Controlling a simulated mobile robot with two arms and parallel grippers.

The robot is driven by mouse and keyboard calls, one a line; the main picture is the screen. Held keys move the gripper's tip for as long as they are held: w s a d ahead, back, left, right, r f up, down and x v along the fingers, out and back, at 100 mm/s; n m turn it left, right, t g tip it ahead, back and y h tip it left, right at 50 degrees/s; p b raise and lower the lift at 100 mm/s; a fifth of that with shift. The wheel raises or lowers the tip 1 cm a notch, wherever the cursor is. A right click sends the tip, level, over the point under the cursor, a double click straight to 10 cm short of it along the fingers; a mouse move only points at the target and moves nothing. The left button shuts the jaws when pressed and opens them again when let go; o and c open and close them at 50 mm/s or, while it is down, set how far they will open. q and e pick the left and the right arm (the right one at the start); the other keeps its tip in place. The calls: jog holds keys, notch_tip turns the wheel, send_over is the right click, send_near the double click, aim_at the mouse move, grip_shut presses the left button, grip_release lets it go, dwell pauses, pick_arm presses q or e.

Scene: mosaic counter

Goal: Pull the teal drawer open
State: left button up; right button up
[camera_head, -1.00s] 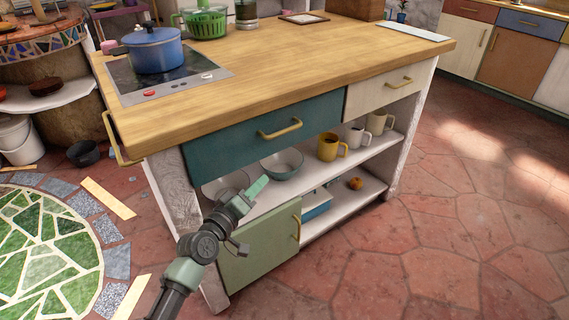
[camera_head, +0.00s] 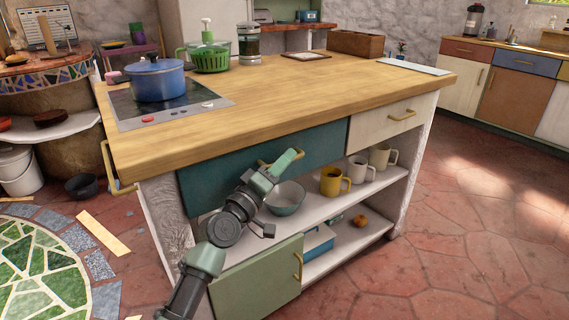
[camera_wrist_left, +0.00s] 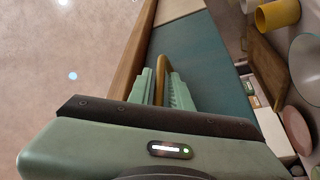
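The teal drawer (camera_head: 215,179) is under the wooden top at the front left of the island, its front flush with the frame. Its brass bar handle (camera_head: 264,163) is partly hidden behind my left gripper (camera_head: 287,160). In the left wrist view, the green fingers of the left gripper (camera_wrist_left: 162,92) stand apart, one on each side of the brass handle (camera_wrist_left: 162,68). The teal drawer front (camera_wrist_left: 205,62) lies just beyond them. I cannot tell whether a finger touches the handle. My right gripper is in neither view.
Below the drawer, an open shelf holds a bowl (camera_head: 285,198), a yellow mug (camera_head: 333,181) and pale mugs. A green cabinet door (camera_head: 255,283) is lower left. A cream drawer (camera_head: 375,122) is to the right. Tiled floor (camera_head: 440,240) is clear in front and right.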

pick_arm(q)
grip_shut()
dwell(1.4)
